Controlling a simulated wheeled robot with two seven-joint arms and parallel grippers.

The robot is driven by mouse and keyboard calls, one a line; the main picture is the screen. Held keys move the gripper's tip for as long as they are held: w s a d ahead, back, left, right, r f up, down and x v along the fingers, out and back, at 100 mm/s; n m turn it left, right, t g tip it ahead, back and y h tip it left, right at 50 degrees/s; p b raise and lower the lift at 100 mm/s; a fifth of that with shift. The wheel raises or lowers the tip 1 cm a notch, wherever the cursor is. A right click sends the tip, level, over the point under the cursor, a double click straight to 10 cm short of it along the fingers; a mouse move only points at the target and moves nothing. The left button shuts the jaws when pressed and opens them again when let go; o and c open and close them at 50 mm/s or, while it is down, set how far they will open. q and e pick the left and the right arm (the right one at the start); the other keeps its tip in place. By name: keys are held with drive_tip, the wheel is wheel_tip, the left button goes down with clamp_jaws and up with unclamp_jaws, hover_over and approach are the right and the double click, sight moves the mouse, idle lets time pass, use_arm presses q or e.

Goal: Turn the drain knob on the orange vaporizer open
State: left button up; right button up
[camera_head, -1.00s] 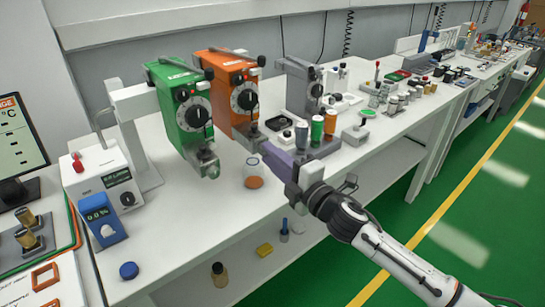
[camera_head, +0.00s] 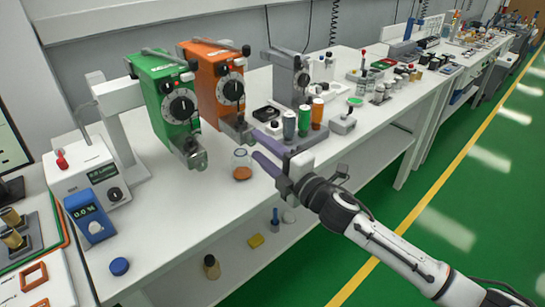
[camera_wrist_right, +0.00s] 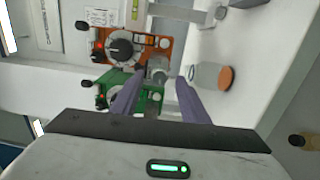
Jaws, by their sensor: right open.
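The orange vaporizer (camera_head: 203,77) stands on the bench behind the green vaporizer (camera_head: 157,98). It has a large black dial (camera_head: 231,91) and a small fitting (camera_head: 239,128) low at its front; the drain knob is too small to make out clearly. My right gripper (camera_head: 255,144) is open and empty, its purple fingers apart just in front of that fitting. In the right wrist view, the orange vaporizer (camera_wrist_right: 153,47) lies beyond the fingertips, and a clear glass part (camera_wrist_right: 157,68) shows between them. It is unclear which vaporizer that part belongs to. My left gripper is not in view.
A clear jar with an orange base (camera_head: 242,168) stands close beside the fingers. Green (camera_head: 289,126) and orange (camera_head: 317,113) bottles stand on the right. The front bench top is mostly clear.

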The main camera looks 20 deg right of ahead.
drive_tip(key=b+v, duration=0.1)
drive_tip(key=v, duration=0.8)
drive_tip(key=shift+s, duration=0.2)
drive_tip(key=shift+f, duration=0.2)
drive_tip(key=s+f+m+g+h, duration=0.1)
drive_tip(key=s+f+m, duration=0.25)
drive_tip(key=f, duration=0.35)
drive_tip(key=s+a+f+m+g+h, duration=0.1)
drive_tip(key=s+f+m+g, duration=0.2)
drive_tip(key=f, duration=0.4)
drive_tip(key=s+f+m+h, duration=0.1)
drive_tip(key=s+f+m, duration=0.35)
drive_tip(key=f, duration=0.25)
drive_tip(key=s+a+f+m+g, duration=0.2)
drive_tip(key=s+f+m, duration=0.2)
drive_tip(key=s+f, duration=0.2)
drive_tip(key=s+a+f+m+g, duration=0.2)
drive_tip(key=s+f+m+g, duration=0.1)
drive_tip(key=s+f, duration=0.3)
drive_tip(key=shift+s+a+m, duration=0.2)
drive_tip(key=shift+s+m, duration=0.5)
drive_tip(key=shift+s, duration=0.15)
